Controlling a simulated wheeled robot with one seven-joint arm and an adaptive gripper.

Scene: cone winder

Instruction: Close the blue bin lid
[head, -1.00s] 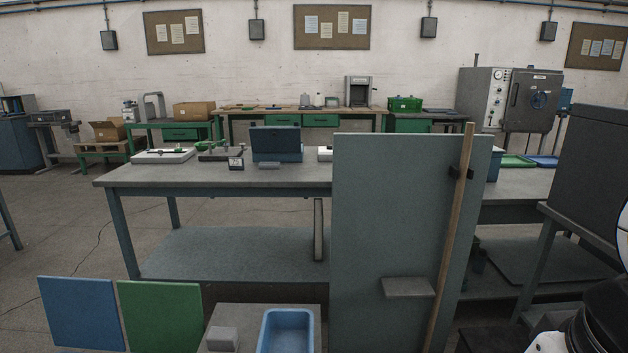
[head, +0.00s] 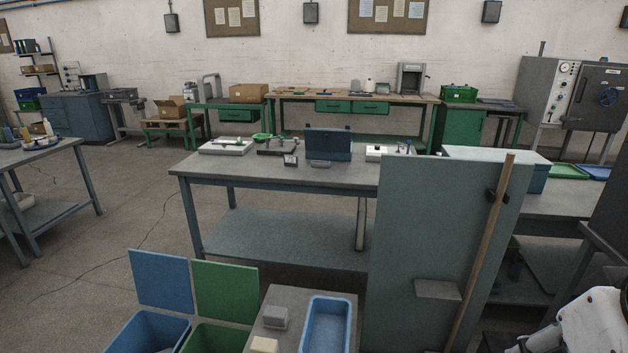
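The blue bin (head: 148,333) stands at the lower left, its near part cut off by the bottom edge. Its flat blue lid (head: 161,282) stands up, raised at the back of the bin, so the bin is open. My gripper is not in view. A white and dark part of my arm (head: 590,322) shows at the lower right corner, well apart from the bin.
A green bin (head: 215,338) with a raised green lid (head: 225,303) stands right beside the blue one. A low grey table (head: 283,293) holds a blue tray (head: 326,325) and small blocks. A tall grey panel (head: 440,230) stands further right. Floor left of the bins is clear.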

